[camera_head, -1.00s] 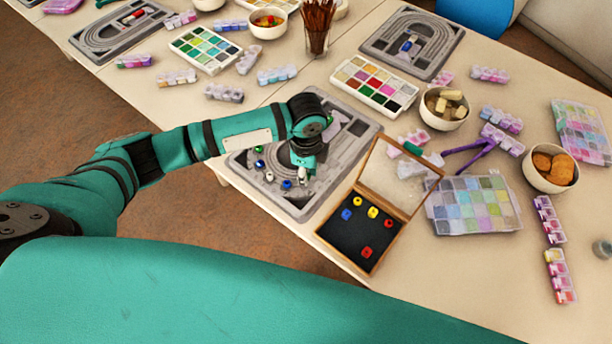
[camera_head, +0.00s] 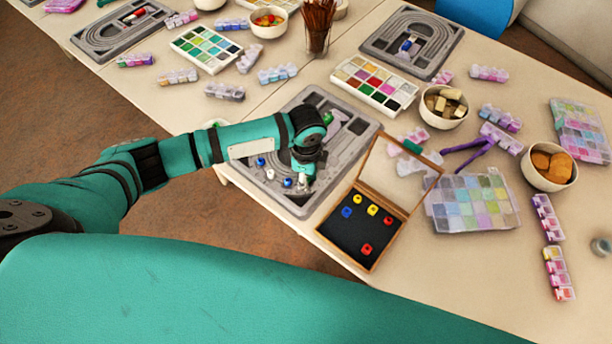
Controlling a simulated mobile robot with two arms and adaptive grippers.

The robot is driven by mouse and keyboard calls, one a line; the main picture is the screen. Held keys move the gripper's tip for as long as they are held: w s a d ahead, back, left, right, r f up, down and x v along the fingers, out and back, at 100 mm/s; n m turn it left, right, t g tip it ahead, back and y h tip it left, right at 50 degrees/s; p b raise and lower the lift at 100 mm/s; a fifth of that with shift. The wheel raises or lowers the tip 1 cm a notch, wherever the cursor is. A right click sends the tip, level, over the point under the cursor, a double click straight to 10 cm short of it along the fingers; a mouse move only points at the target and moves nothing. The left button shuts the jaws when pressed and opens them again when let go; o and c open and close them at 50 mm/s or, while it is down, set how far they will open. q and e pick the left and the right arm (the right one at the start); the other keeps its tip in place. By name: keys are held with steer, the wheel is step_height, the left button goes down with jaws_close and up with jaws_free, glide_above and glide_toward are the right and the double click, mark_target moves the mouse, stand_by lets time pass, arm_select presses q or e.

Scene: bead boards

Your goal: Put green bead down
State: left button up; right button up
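The grey bead board (camera_head: 350,168) lies at the table's near edge, with my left arm across it. A green bead (camera_head: 327,118) shows on the board just beyond my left wrist. Two blue beads (camera_head: 288,183) and a white bead (camera_head: 270,174) lie on the board's near part. My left gripper (camera_head: 303,178) points down low over the board, right of the nearer blue bead. Its fingertips are too small to tell whether they are open or hold anything. My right gripper is not in view.
A wooden box (camera_head: 349,238) with an open lid and several red, yellow and blue beads stands close on the right. A colour palette (camera_head: 374,84) lies behind the board. A bowl (camera_head: 443,108) and a clear bead case (camera_head: 470,205) are farther right.

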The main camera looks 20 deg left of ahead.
arm_select(q)
steer(key=o, duration=0.3)
steer(key=shift+s+f, duration=0.2)
steer(key=shift+f, duration=0.35)
steer(key=r, duration=1.3)
steer(key=shift+w+r, duration=0.2)
steer(key=shift+r, duration=0.15)
